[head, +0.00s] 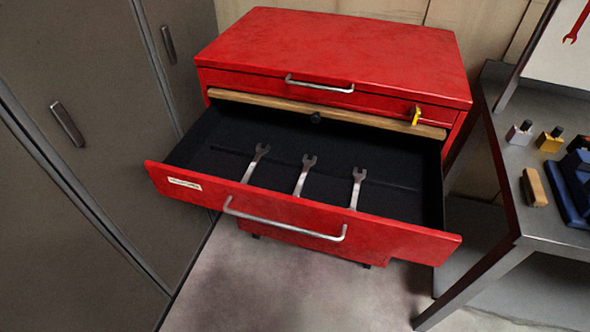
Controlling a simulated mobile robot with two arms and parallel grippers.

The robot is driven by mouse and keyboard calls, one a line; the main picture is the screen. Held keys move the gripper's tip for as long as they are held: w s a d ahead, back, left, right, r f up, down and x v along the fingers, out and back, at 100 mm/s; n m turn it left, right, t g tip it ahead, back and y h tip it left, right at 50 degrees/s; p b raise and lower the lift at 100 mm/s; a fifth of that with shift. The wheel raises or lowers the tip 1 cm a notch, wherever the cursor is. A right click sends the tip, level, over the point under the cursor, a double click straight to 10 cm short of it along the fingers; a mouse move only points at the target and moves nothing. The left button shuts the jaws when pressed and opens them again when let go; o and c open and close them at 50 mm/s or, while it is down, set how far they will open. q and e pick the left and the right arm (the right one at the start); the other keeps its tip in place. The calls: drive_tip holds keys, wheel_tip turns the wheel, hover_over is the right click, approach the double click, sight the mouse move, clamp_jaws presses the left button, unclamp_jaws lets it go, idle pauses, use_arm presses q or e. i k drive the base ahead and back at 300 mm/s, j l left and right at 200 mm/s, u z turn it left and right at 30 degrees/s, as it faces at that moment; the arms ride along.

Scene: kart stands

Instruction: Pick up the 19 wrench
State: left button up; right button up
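Three silver open-end wrenches lie in the open black-lined drawer of a red tool cabinet: a left wrench (256,163), a middle wrench (304,175) and a right wrench (357,188). Their open jaws point to the back of the drawer. Their lower ends are hidden behind the drawer front (290,215). No size marks can be read, so I cannot tell which one is the 19 wrench. Neither of my grippers is in view.
The cabinet top (335,45) is bare. A yellow tag or key (415,116) is at the upper drawer's right. Grey lockers (80,150) stand at left. A metal bench (510,160) at right holds small bottles, a brush-like block (535,187) and blue items (570,190).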

sight(260, 152)
drive_tip(key=k+l+u, duration=0.25)
drive_tip(key=l+u, duration=0.2)
drive_tip(key=k+l+u, duration=0.65)
drive_tip(key=l+u, duration=0.2)
